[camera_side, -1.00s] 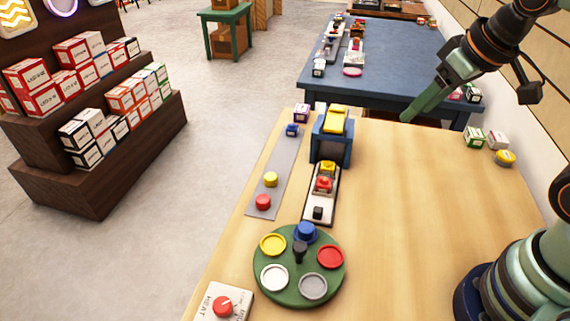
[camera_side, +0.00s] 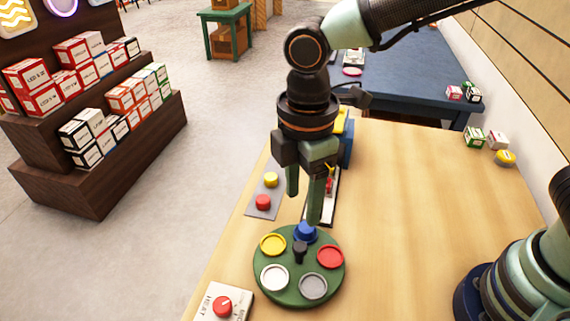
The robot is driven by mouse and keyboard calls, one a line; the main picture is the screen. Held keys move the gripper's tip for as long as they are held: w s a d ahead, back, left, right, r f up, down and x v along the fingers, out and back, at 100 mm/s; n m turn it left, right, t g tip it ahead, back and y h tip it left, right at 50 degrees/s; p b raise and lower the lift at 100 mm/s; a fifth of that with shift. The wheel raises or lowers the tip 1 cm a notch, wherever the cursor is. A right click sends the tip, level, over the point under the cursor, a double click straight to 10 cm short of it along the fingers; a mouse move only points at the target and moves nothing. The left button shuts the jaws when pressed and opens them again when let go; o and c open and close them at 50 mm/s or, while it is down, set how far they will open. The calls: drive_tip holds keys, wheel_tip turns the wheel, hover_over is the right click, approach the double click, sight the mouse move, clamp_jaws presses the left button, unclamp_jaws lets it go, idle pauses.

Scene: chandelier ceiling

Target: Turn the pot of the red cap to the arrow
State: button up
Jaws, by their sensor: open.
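A round green turntable (camera_side: 318,268) stands on the wooden table, with a dark upright knob (camera_side: 299,250) at its middle. Around its rim sit a red cap (camera_side: 330,257) at the right, a yellow one (camera_side: 273,244), a white one (camera_side: 274,277), a grey one (camera_side: 313,286) and a taller blue piece (camera_side: 306,231) at the back. My gripper (camera_side: 303,208) points down, open and seemingly empty, just behind the turntable in the picture. Its right finger shows close to the blue piece; I cannot tell if they touch. I cannot make out an arrow.
A box with a red dial (camera_side: 222,306) stands at the front left. A grey strip (camera_side: 251,205) holds a yellow button (camera_side: 271,179) and a red button (camera_side: 263,202). My arm partly hides a blue stand (camera_side: 347,150) and a white-topped board (camera_side: 329,208). The table's right middle is clear.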

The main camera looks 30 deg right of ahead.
sight(300, 246)
wheel_tip(300, 246, down, 11)
drive_tip(key=shift+d+f, duration=0.1)
drive_tip(key=shift+f, duration=0.05)
idle(0.4)
clamp_jaws()
idle(1.3)
